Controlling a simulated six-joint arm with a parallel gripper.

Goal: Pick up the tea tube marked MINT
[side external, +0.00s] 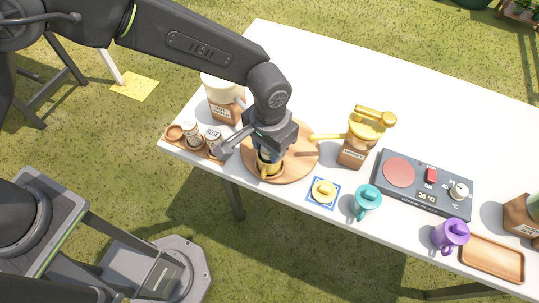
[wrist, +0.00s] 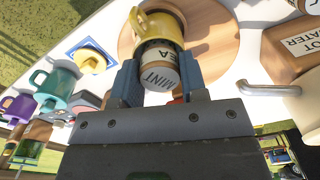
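The tea tube marked MINT (wrist: 157,72) is in the wrist view, its pale labelled end towards the camera. It sits between the two fingers of my gripper (wrist: 159,64), with a finger close against each side, and my gripper looks shut on it. The tube's far part overlaps the yellow mug (wrist: 160,20); I cannot tell whether it is inside the mug or above it. In the side view my gripper (side external: 268,154) points down at the yellow mug (side external: 266,171), and the tube is hidden or too small to make out.
The mug stands on a round wooden board (side external: 300,158). Left are a wooden rack (side external: 175,142) with labelled tubes and a large jar (side external: 224,105). Right are a yellow-topped jar (side external: 354,150), teal mug (side external: 367,200), hot plate (side external: 423,184), purple mug (side external: 450,236) and wooden tray (side external: 492,260). The table's back is clear.

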